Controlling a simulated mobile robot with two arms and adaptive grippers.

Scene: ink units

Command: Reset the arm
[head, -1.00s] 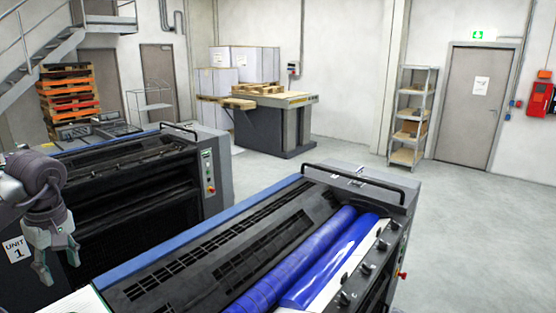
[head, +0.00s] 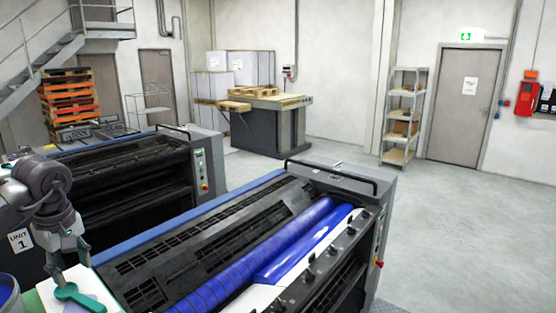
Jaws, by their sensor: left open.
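My left gripper (head: 72,272) is at the lower left of the head view, pointing down with its fingers apart. It is open, with nothing visibly held between the fingers. A teal tool with a rounded end (head: 68,292) lies just below the fingertips on a white sheet (head: 98,283). I cannot tell whether a finger touches the tool. My right gripper is not in view.
A printing unit with blue rollers (head: 262,252) fills the lower middle. Another unit (head: 130,180), behind it, stands near my left arm. A blue container (head: 8,290) is cut off at the lower left. The floor (head: 460,230) at right is clear.

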